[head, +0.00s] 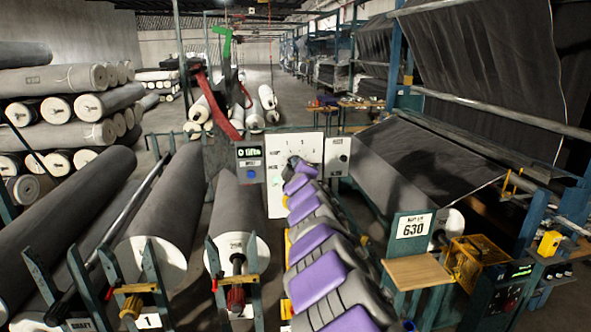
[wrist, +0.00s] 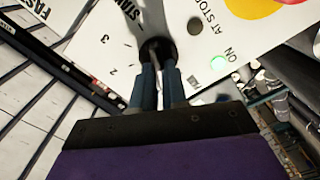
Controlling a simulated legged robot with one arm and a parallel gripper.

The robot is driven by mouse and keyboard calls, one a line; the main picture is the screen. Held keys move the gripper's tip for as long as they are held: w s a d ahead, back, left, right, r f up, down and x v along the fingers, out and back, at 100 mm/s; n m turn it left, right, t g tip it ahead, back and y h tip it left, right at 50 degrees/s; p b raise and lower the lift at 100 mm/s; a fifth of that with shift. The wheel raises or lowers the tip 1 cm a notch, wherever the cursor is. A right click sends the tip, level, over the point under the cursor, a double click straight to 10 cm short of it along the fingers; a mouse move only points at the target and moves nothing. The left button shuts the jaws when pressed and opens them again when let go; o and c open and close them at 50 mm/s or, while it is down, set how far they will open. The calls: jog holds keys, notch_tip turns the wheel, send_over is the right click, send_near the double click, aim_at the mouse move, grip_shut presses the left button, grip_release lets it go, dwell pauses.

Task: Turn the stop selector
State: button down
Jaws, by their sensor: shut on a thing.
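The stop selector is a black round knob (wrist: 158,47) on a white panel (wrist: 195,22) printed with numbers and words, including 3 and "AT STO". My gripper (wrist: 158,68) is shut on the knob, its two blue-grey fingers meeting it from below in the wrist view. A green light (wrist: 218,63) marked ON glows to the right of the knob. In the head view my purple and grey arm reaches up to the white panel (head: 309,147), and my gripper hides most of the knob there.
A "0 lifts" display (head: 249,152) is left of the panel and a grey switch box (head: 337,157) right. Large grey rolls (head: 165,212) lie on stands at left. A 630 sign (head: 414,226) and a yellow box (head: 474,262) stand at right, near the dark fabric (head: 424,157).

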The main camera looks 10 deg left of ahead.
jog(key=shift+a+f, duration=0.1)
jog(key=shift+a, duration=0.05)
jog(key=c, duration=1.2)
grip_release()
jog(key=shift+a, duration=0.2)
jog(key=shift+o, duration=0.2)
jog(key=shift+d, duration=0.15)
jog(key=p+v, duration=0.1)
jog(key=v, duration=1.6)
jog(key=shift+s, duration=0.2)
